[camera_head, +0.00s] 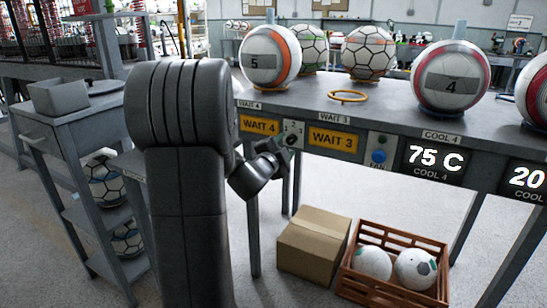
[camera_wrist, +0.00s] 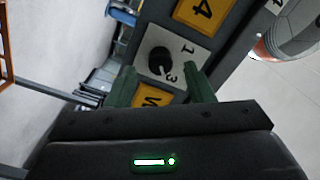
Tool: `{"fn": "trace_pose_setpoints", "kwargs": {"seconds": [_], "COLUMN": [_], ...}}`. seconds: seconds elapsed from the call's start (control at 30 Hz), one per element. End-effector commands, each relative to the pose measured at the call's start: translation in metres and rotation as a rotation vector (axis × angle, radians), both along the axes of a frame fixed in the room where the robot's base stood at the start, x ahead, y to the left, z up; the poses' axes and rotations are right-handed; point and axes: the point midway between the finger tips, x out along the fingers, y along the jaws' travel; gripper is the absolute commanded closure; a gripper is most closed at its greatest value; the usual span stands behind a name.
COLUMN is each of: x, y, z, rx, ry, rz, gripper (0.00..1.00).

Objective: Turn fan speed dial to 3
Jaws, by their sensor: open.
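The fan speed dial (camera_wrist: 160,62) is a round black knob on a white plate (camera_wrist: 184,38), with the digits 1 and 3 readable in the wrist view. The knob's pointer direction is too small to tell. My gripper (camera_wrist: 162,73) is open, with its two green fingers apart on either side of the knob's lower part as seen. I cannot tell whether they touch it. In the head view the white plate (camera_head: 293,129) shows between the WAIT 4 and WAIT 3 signs, and my wrist partly covers the dial there.
The dial is on the front edge of a grey bench (camera_head: 400,118) carrying several balls (camera_head: 270,57) and a yellow ring (camera_head: 347,96). A blue button (camera_head: 379,156) and a 75 C display (camera_head: 435,159) are to the right. A cardboard box (camera_head: 314,243) and a ball crate (camera_head: 395,292) stand below.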

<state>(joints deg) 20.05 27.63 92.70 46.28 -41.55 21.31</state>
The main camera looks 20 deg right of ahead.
Motion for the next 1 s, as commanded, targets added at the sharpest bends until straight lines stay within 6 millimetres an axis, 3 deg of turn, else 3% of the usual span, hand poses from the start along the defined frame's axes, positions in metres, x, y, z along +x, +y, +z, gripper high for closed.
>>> {"fn": "trace_pose_setpoints", "kwargs": {"seconds": [0.3,0.5,1.0], "x": [-0.048,-0.069,-0.078], "y": [0.056,0.080,0.088], "z": [0.001,-0.001,-0.002], "rx": [0.000,0.000,0.001], "ry": [0.000,0.000,-0.001], "rz": [0.004,0.003,0.000], "gripper": [0.52,0.52,0.52]}}
